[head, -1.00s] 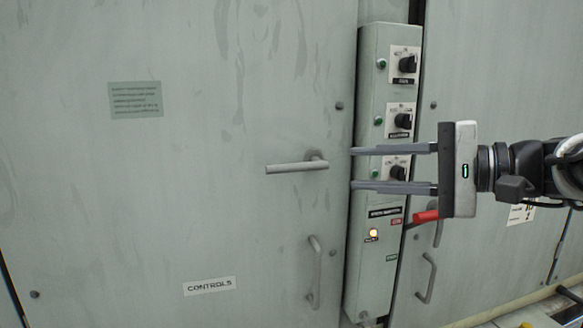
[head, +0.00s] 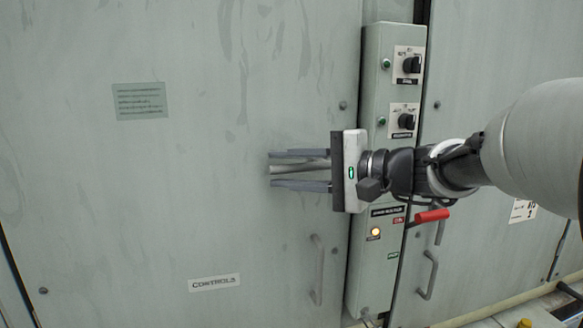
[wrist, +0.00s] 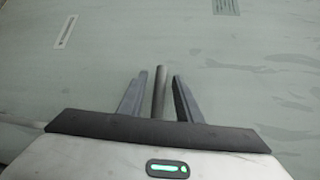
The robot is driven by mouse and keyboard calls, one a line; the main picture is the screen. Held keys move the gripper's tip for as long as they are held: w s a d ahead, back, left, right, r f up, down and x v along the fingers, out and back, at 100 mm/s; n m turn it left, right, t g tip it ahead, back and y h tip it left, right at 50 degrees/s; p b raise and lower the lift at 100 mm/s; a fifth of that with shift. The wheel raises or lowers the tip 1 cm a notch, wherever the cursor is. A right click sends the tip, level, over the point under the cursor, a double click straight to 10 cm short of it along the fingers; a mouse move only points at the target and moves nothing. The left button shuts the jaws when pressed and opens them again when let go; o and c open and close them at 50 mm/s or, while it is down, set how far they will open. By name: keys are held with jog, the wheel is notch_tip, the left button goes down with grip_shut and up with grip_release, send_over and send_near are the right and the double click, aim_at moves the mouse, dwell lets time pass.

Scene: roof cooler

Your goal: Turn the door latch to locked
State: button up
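The door latch is a grey lever handle (head: 290,169) on the large pale green door (head: 190,220) in the head view. It lies roughly horizontal, its free end pointing left. My gripper (head: 271,170) is open, with one finger above the lever and one below. In the wrist view the lever (wrist: 159,90) stands between the two fingers of my gripper (wrist: 160,78), with gaps on both sides. The lever's pivot is hidden behind my gripper body in the head view.
A control box (head: 385,270) with knobs and a lit orange lamp stands right of the door, behind my arm. A red handle (head: 432,216) sticks out there. A vertical pull handle (head: 317,270) is below the latch.

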grip_shut()
jog(key=shift+f, duration=0.1)
